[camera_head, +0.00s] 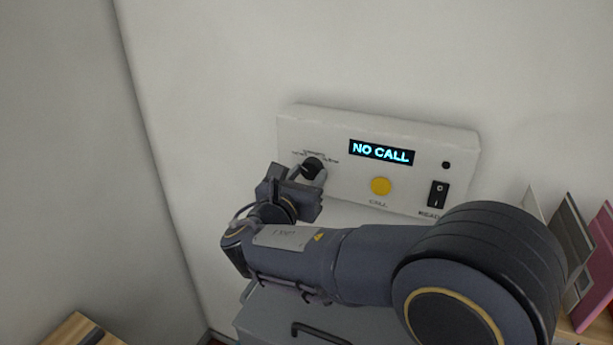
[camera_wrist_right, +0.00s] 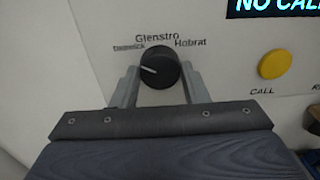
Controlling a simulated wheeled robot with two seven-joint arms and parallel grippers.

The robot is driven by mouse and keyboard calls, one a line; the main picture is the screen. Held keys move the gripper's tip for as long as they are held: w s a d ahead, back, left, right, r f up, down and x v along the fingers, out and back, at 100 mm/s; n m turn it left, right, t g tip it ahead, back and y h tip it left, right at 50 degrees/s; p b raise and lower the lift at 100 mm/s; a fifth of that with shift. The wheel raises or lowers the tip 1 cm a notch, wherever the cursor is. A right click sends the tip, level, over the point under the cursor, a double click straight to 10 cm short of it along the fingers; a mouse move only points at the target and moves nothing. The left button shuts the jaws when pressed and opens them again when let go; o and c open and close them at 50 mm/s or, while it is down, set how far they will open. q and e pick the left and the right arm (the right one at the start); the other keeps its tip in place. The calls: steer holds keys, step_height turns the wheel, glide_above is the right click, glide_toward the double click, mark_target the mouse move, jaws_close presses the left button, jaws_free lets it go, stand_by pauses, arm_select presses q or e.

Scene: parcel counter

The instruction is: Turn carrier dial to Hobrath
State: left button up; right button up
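The carrier dial (camera_wrist_right: 159,68) is a round black knob on a white wall panel. Its pale pointer line points left, towards the left label, which is hard to read. "Glenstro" stands above the dial and "Hobrat" (camera_wrist_right: 191,43), partly cut off, at its upper right. In the head view the dial (camera_head: 313,167) is at the panel's left end. My right gripper (camera_head: 308,175) is at the dial. In the wrist view its two grey fingers (camera_wrist_right: 160,75) stand on either side of the dial, with narrow gaps showing. My left gripper is not in view.
The panel (camera_head: 330,120) also carries a display (camera_head: 381,152) reading "NO CALL", a yellow call button (camera_head: 380,186) and a black rocker switch (camera_head: 438,194). Upright folders or books (camera_head: 573,245) stand at the right. A grey box with a handle (camera_head: 270,315) is below.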

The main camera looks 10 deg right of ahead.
steer(key=shift+c, duration=1.2)
steer(key=shift+f+m+b, duration=0.25)
steer(key=shift+m+b, duration=0.55)
steer(key=shift+b, duration=0.35)
steer(key=m+b, duration=0.8)
steer(key=b, duration=0.1)
steer(key=m+b, duration=0.8)
steer(key=b, duration=0.1)
steer(key=shift+a, duration=0.1)
steer(key=m+b, duration=0.3)
steer(key=m, duration=0.1)
steer(key=shift+r, duration=0.15)
steer(key=shift+r+m+b, duration=0.1)
steer(key=shift+m+b, duration=0.85)
steer(key=shift+m, duration=0.15)
